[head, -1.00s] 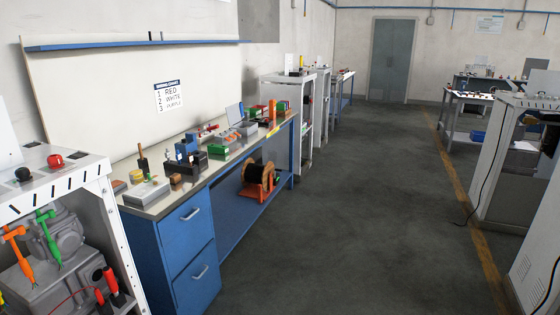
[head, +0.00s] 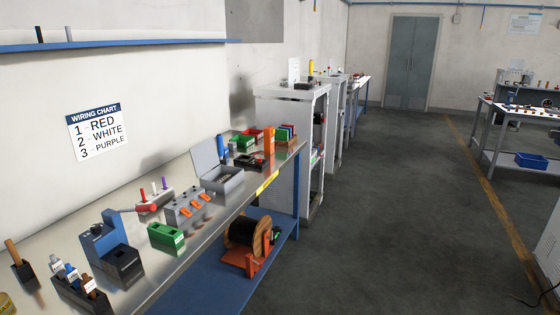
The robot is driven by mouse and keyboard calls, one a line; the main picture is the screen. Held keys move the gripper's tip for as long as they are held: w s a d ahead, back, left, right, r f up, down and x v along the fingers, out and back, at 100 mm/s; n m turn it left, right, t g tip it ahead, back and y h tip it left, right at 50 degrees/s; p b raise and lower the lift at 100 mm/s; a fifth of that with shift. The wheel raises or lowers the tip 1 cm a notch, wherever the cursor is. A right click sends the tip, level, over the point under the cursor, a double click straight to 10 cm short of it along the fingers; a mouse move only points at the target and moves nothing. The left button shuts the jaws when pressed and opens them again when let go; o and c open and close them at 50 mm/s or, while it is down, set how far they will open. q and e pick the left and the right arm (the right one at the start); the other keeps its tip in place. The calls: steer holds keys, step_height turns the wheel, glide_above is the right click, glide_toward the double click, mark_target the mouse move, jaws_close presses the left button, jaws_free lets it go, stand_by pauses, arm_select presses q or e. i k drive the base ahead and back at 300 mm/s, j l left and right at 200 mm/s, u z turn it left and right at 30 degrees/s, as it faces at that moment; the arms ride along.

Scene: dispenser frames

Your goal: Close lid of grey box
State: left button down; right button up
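The grey box (head: 227,182) stands on the metal-topped workbench, toward its far part. Its lid (head: 205,158) is open and stands up, leaning toward the wall side. Small dark contents show inside the box, too small to tell. Neither of my grippers is in the head view.
On the bench (head: 215,222) near the box are a grey block with orange parts (head: 187,206), a green box (head: 166,237), a blue-and-black device (head: 110,251) and a red-handled tool (head: 150,207). A cable spool (head: 247,236) sits on the lower shelf. The floor (head: 385,220) to the right is clear.

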mark_target(204, 156)
steer(key=i+u, duration=0.1)
steer(key=i, duration=0.65)
steer(key=i+l+u, duration=0.1)
steer(key=i, duration=0.6)
steer(key=i+l+u, duration=0.1)
steer(key=i+l, duration=0.15)
steer(key=i, duration=0.5)
